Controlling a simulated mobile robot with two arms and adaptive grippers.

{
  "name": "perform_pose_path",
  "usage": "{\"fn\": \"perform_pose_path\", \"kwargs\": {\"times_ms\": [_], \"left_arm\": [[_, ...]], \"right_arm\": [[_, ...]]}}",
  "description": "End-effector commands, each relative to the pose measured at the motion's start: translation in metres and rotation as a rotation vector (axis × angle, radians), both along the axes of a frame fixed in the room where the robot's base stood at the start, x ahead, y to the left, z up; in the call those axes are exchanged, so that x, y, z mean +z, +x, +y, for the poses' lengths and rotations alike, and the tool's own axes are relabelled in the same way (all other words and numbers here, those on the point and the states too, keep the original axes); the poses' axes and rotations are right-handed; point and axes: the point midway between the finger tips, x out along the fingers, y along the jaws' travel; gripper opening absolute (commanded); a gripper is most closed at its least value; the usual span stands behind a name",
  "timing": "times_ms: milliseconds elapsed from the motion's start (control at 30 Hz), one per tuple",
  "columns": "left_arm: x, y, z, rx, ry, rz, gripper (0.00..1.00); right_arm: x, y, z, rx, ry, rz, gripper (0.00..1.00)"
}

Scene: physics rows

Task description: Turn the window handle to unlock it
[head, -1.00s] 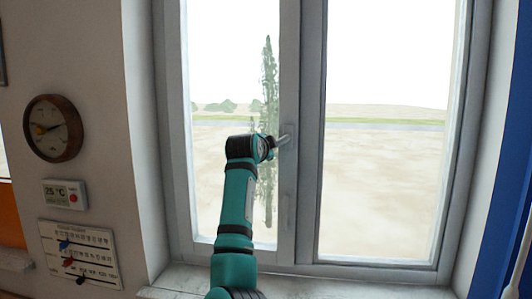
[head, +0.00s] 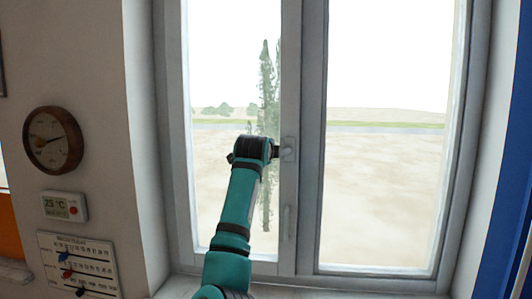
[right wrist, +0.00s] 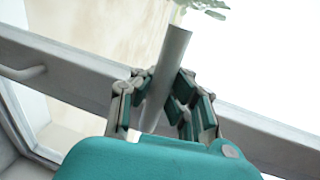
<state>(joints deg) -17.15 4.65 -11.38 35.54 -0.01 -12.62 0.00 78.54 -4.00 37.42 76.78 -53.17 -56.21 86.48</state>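The window handle (head: 288,154) is on the middle post of the window in the head view. Most of its lever is hidden there behind my right wrist. In the right wrist view the grey lever (right wrist: 171,62) runs between the fingers of my right gripper (right wrist: 163,80), with a finger close against each side. The gripper appears shut on it. My right arm reaches up from the bottom in the head view, and its fingers are hidden there. My left gripper is in neither current view.
A second, slim grip (head: 287,222) sits lower on the same post. The window sill (head: 330,290) lies below. A round dial (head: 53,140), a small display (head: 65,206) and a panel (head: 80,263) hang on the left wall. A blue edge (head: 508,200) is at the right.

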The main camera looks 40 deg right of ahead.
Motion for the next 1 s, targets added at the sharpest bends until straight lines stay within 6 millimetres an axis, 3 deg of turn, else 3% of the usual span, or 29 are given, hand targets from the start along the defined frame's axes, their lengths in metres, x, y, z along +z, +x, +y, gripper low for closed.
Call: {"fn": "perform_pose_path", "kwargs": {"times_ms": [300,633,1000], "left_arm": [[0.0,-0.0006,-0.0009,-0.002,-0.001,0.0,0.45],[0.0,-0.0012,-0.002,-0.002,-0.003,0.002,0.45],[-0.0002,-0.0026,-0.0011,0.0,-0.001,0.003,0.45]], "right_arm": [[0.0029,-0.0018,-0.0013,-0.004,-0.001,-0.008,0.0],[0.0014,-0.001,-0.0008,-0.003,-0.001,-0.004,0.41],[0.003,-0.0056,0.0072,0.0,-0.002,-0.004,0.41]]}}
